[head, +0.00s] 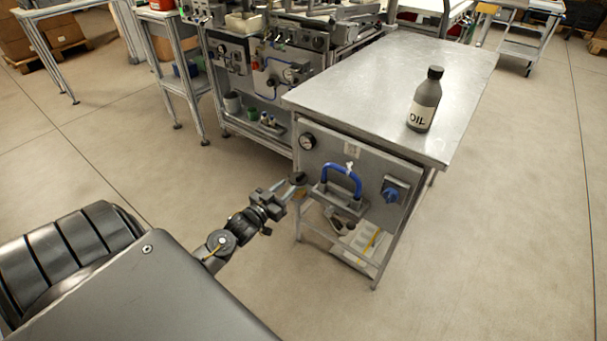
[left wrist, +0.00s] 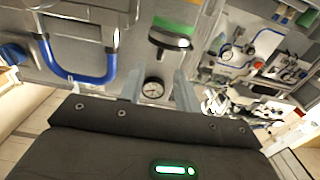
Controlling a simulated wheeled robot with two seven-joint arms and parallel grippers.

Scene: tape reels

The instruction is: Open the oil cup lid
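My right gripper is not in view.
The cabinet front has a pressure gauge (head: 307,141), a blue handle (head: 342,178) and a blue knob (head: 391,194). A dark oil bottle (head: 425,99) stands on the metal top (head: 350,80). Another machine bench (head: 262,75) stands behind left. The floor around my arm is clear.

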